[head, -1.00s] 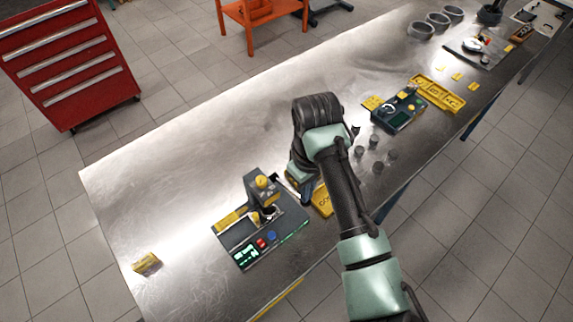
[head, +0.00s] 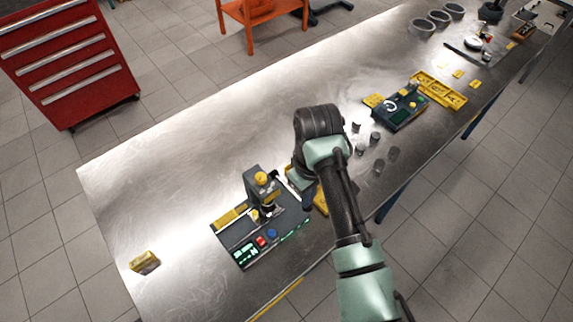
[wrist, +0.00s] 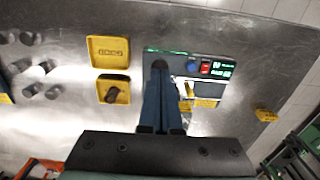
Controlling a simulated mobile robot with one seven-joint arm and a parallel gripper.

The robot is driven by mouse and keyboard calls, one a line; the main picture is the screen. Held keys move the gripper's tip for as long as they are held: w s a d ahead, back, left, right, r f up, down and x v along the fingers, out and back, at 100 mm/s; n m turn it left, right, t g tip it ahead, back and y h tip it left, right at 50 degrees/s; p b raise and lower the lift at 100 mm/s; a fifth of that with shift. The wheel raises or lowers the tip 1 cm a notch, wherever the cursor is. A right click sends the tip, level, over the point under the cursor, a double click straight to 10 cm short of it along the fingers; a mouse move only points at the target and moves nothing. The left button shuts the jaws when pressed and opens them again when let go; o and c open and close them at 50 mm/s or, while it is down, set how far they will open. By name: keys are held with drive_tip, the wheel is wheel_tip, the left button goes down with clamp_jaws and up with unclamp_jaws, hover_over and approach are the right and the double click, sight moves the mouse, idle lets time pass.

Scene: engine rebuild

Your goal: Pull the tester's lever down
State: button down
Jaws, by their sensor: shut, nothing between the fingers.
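The tester (head: 240,240) is a dark flat unit with a screen, red and blue buttons and a post topped by a yellow knob (head: 261,178). It stands near the bench's front edge. In the wrist view the tester (wrist: 218,80) lies just right of my fingers, which cover part of it. A pale, slim bar (wrist: 190,89) that may be the lever shows there; I cannot tell surely. My gripper (wrist: 160,68) is shut and empty, pointing down beside the tester's post.
Two yellow trays (wrist: 108,41) lie left of my fingers, one holding a dark part (wrist: 113,95). Several grey cylinders stand farther along the bench (head: 150,185). A second device with a dial (head: 400,110) is beyond them. A small yellow box (head: 145,262) sits at the left end.

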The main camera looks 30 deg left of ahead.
drive_tip(key=shift+f, duration=0.1)
drive_tip(key=shift+d+f+b, duration=0.15)
drive_tip(key=shift+f+b, duration=0.25)
drive_tip(key=shift+f, duration=0.35)
drive_tip(key=shift+s+f, duration=0.1)
drive_tip(key=shift+f, duration=0.05)
drive_tip(key=shift+f+b, duration=0.3)
drive_tip(key=shift+f, duration=0.1)
drive_tip(key=shift+r, duration=0.2)
wheel_tip(320, 180, up, 10)
drive_tip(key=p, duration=0.9)
drive_tip(key=shift+a+p, duration=0.3)
drive_tip(key=shift+a, duration=0.05)
